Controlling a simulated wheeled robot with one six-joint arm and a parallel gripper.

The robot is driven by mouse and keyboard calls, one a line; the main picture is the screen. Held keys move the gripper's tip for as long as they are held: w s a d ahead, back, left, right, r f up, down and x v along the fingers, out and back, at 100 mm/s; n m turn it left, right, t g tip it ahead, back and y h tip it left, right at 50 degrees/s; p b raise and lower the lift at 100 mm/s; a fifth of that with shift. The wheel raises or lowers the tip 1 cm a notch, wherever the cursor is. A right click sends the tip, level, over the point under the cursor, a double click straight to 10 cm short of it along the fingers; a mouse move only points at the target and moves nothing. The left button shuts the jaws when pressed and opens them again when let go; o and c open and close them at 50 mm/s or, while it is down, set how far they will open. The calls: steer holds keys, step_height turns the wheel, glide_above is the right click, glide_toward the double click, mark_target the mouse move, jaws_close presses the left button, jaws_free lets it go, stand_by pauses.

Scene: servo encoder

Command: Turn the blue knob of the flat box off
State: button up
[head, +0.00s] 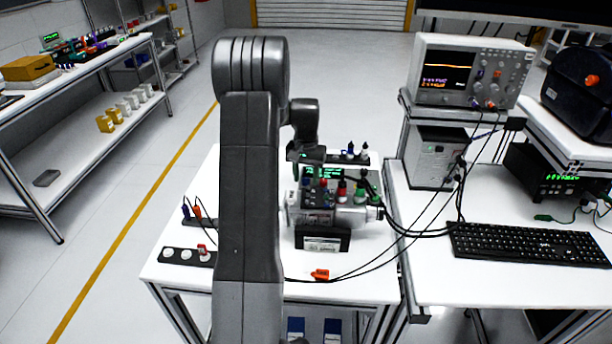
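My gripper (306,157) points down over the back-left part of the grey device in the middle of the white table (175,230). Its fingers are too small and dark to tell open from shut. A flat dark strip box (348,157) behind the device carries a small blue knob (351,147) and a white one; it is right of my gripper, apart from it. Another low dark box (190,222) at the left has blue (186,211) and orange upright parts, partly hidden by my arm. I cannot tell which one is the flat box, nor any knob's setting.
The grey device (345,215) has a green display and red and green plugs with black cables running right. A dark strip (187,256) with red and white knobs lies front left. An orange piece (320,275) lies in front. The oscilloscope (470,75) and keyboard (530,243) are right.

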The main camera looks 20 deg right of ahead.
mark_target(306, 179)
step_height(306, 179, up, 14)
steer(key=b, duration=0.1)
stand_by(0.5)
steer(key=shift+f, duration=0.15)
step_height(306, 179, down, 14)
steer(key=shift+r+p, duration=0.1)
steer(key=shift+p, duration=0.4)
steer(key=shift+r, duration=0.15)
